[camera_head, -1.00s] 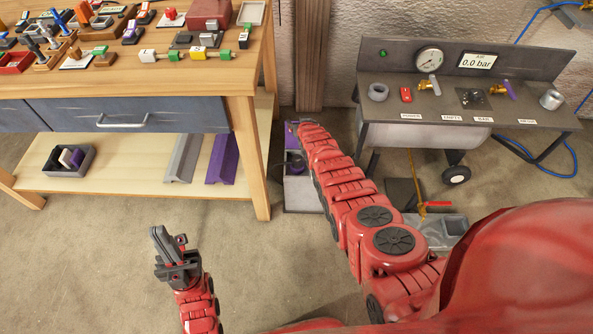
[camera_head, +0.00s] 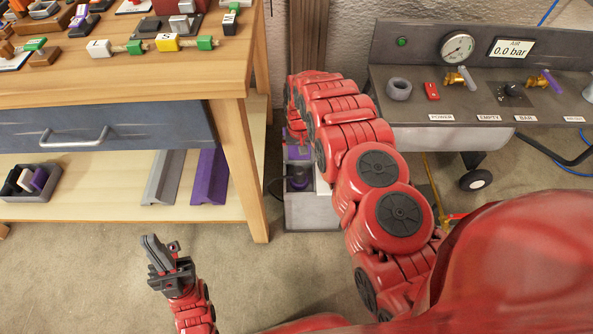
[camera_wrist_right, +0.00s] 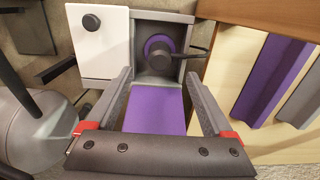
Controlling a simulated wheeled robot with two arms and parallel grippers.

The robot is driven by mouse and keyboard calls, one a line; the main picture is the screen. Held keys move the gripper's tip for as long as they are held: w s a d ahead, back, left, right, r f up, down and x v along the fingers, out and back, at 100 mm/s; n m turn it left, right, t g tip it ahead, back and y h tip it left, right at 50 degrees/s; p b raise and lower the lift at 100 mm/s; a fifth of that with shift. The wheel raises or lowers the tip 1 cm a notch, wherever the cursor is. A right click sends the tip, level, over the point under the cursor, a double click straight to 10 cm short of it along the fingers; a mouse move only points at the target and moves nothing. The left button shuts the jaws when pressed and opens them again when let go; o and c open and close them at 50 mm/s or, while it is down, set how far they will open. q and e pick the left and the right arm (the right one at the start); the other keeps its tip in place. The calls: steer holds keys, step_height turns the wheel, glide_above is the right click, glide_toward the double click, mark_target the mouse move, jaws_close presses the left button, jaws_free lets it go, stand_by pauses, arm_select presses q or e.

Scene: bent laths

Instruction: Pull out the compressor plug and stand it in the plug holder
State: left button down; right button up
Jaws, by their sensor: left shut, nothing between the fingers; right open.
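The compressor plug looks like the dark round piece with a purple ring (camera_wrist_right: 158,50), seated in a recess of a grey box, with a black cable leading off it. It also shows in the head view (camera_head: 298,178) beside my right arm. My right gripper (camera_wrist_right: 158,76) is open and empty. Its fingers point at the recess, with a purple surface (camera_wrist_right: 157,108) of the box between them and the plug beyond the tips. In the head view my right arm hides this gripper. My left gripper (camera_head: 161,246) is shut and empty above the floor. I cannot identify the plug holder.
A white panel with a black knob (camera_wrist_right: 97,55) adjoins the box. The wooden workbench (camera_head: 238,130) stands close at its left, with grey and purple laths on the shelf. The compressor console (camera_head: 455,90) with its gauge stands at the right. Open floor lies in front.

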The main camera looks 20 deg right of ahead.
mark_target(299, 169)
steer(key=shift+f, duration=0.1)
step_height(299, 169, down, 5)
steer(key=b, duration=0.4)
steer(key=shift+f+b, duration=0.2)
steer(key=shift+b, duration=0.1)
steer(key=shift+f, duration=1.7)
steer(key=shift+c, duration=0.2)
